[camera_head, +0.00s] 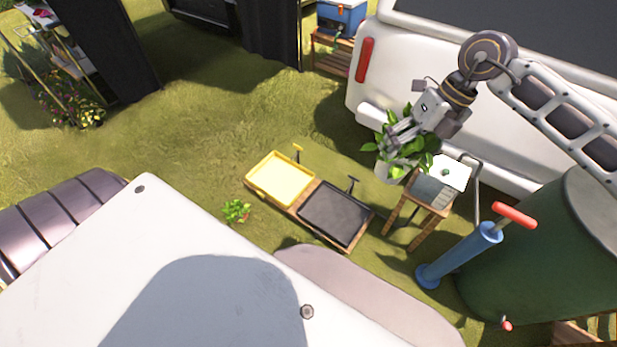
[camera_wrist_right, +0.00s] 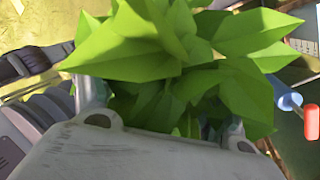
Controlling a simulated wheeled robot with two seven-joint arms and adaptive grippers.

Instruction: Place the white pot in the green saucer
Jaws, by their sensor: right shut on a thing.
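The white pot (camera_head: 388,174) holds a leafy green plant (camera_head: 416,160). It hangs in the air at the upper right of the head view, beside the small wooden stool. My right gripper (camera_head: 396,146) is shut on the pot from above, with its fingers among the leaves. In the right wrist view, the leaves (camera_wrist_right: 190,60) fill the space in front of the gripper and hide the pot. I cannot make out the green saucer in either view. My left gripper is not in view.
The wooden stool (camera_head: 437,207) bears a grey and white box. A blue pump (camera_head: 458,256) and a green barrel (camera_head: 545,255) stand right.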

